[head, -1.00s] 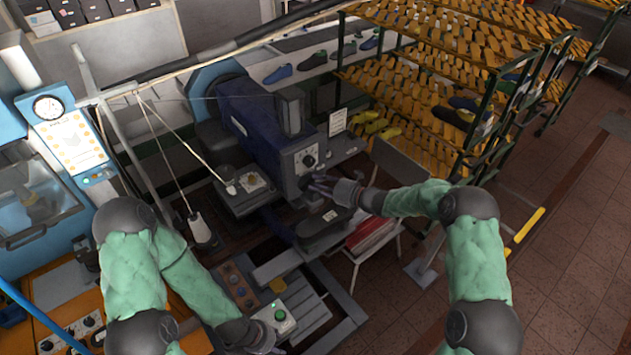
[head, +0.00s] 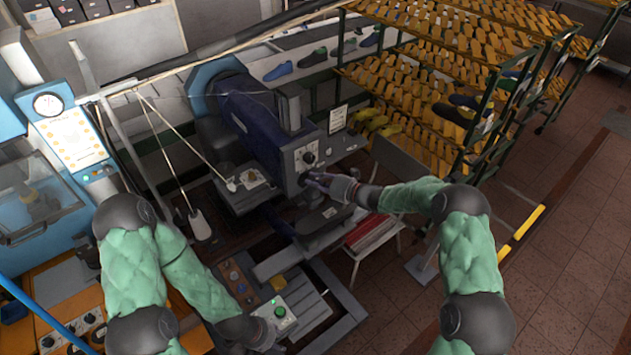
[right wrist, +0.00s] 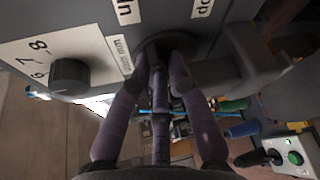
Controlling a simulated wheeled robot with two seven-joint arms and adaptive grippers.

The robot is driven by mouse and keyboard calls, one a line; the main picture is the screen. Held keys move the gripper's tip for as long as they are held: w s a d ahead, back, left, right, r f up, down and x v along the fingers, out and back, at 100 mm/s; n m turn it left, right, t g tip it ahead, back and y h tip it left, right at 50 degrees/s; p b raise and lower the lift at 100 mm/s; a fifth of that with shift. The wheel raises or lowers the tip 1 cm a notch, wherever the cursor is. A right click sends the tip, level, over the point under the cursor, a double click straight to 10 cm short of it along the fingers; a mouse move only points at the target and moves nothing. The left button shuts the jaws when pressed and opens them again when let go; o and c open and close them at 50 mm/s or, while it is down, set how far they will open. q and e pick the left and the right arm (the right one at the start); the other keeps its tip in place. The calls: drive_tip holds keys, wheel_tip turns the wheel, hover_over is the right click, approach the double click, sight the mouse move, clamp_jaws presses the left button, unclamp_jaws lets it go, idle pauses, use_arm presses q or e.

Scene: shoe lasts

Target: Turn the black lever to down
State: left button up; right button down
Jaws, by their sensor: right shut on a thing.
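The black lever (right wrist: 165,45) sits on the grey face of the machine, mostly hidden behind my fingertips in the right wrist view. My right gripper (right wrist: 162,62) is shut on it, with its purple fingers closed around it. Partly cut-off labels stand on either side of the lever, one starting "do". In the head view my right gripper (head: 314,180) is at the front of the blue machine (head: 245,115), below its dial. My left gripper (head: 278,343) is low, by the control box with a green button; its fingers are too hidden to read.
A black dial (right wrist: 70,75) with a numbered white plate is left of the lever in the right wrist view. The control box (head: 280,313) stands low in front of the machine. Shoe racks (head: 440,110) are at the right. Floor (head: 560,290) is open at the lower right.

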drive_tip(key=shift+d+f+m+y+b, duration=0.1)
drive_tip(key=shift+f+m+y+b, duration=0.25)
drive_tip(key=shift+m+y+b, duration=0.45)
drive_tip(key=shift+m, duration=0.5)
drive_tip(key=shift+r, duration=0.1)
drive_tip(key=c, duration=1.4)
unclamp_jaws()
drive_tip(key=shift+c, duration=0.2)
drive_tip(key=shift+w, duration=0.1)
drive_tip(key=v, duration=1.2)
drive_tip(key=shift+o, duration=0.3)
